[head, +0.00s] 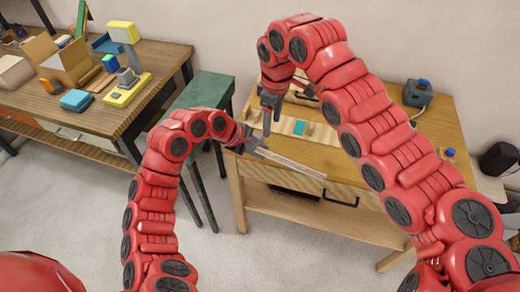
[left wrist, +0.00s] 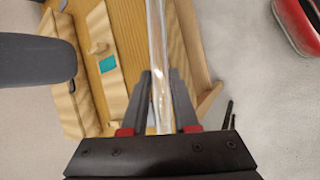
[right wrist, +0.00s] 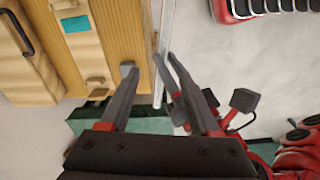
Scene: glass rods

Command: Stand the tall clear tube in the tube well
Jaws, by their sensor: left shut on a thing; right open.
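The tall clear tube (head: 292,163) lies tilted nearly flat in my left gripper (head: 254,147), which is shut on it by one end. Its other end points right, along the table's front edge. In the left wrist view the tube (left wrist: 156,45) runs between the fingers (left wrist: 160,85). My right gripper (head: 268,122) is open and empty, pointing down just above the left one. In the right wrist view the tube (right wrist: 164,45) passes near its fingertips (right wrist: 150,65); I cannot tell the gap. I cannot make out the tube well for sure.
A pale wooden board with a teal patch (head: 299,128) and small blocks lies on the wooden table (head: 350,155). A green stool (head: 205,92) stands left of it. A cluttered workbench (head: 130,95) is at the far left. A grey box (head: 418,94) sits at the table's back right.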

